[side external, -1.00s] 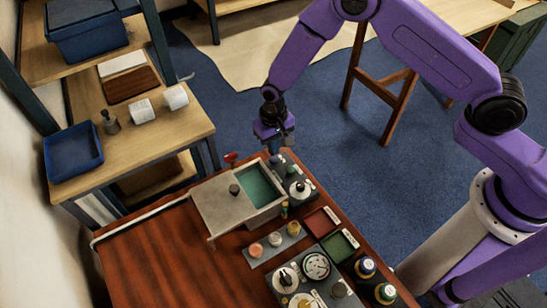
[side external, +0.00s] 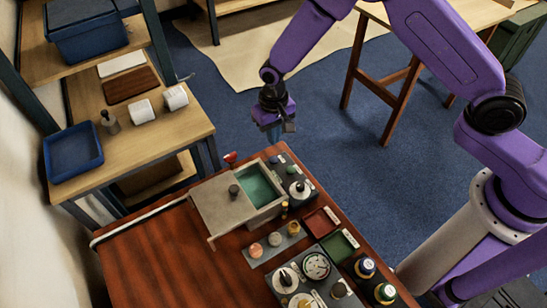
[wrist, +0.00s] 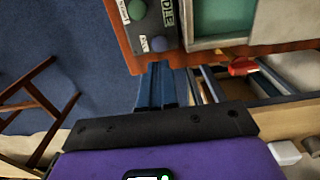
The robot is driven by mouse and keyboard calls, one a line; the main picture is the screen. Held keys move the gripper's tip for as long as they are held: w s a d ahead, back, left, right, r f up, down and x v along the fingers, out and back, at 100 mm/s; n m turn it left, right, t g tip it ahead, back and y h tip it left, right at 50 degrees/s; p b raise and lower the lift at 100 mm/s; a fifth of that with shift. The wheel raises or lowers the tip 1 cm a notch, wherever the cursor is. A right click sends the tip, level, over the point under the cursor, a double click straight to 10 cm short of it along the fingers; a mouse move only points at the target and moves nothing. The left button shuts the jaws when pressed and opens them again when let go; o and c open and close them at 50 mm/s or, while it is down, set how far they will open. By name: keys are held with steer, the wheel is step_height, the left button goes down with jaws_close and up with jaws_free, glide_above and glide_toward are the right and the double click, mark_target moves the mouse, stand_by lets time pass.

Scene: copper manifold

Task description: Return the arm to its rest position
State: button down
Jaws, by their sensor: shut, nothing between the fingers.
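My gripper (side external: 272,132) hangs in the air beyond the far edge of the wooden table (side external: 155,260), clear of everything on it. It is shut and empty. In the wrist view its blue fingers (wrist: 155,88) are together, pointing toward the table edge. My purple arm arches from the right over the blue floor. On the table, a grey box (side external: 222,205) has its lid slid partly aside, with green liquid or lining (side external: 258,186) visible inside.
A red-handled valve (side external: 231,158) stands at the table's far edge. A panel with dials (side external: 316,266), several small pots and red and green trays (side external: 339,244) fill the table's right part. A shelf with a blue tray (side external: 73,152) is at left.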

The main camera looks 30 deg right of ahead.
steer(key=s+d+r+n, duration=0.4)
steer(key=s+d+r, duration=0.1)
steer(key=s+r, duration=0.5)
steer(key=s+d+r+n, duration=0.5)
steer(key=s+r, duration=0.4)
steer(key=s, duration=0.2)
steer(key=s+d+r+n, duration=0.2)
steer(key=s+d+n, duration=0.1)
steer(key=s+d, duration=0.5)
steer(key=shift+s+d+r+n, duration=0.15)
steer(key=shift+s+r+n, duration=0.15)
steer(key=shift+s, duration=0.45)
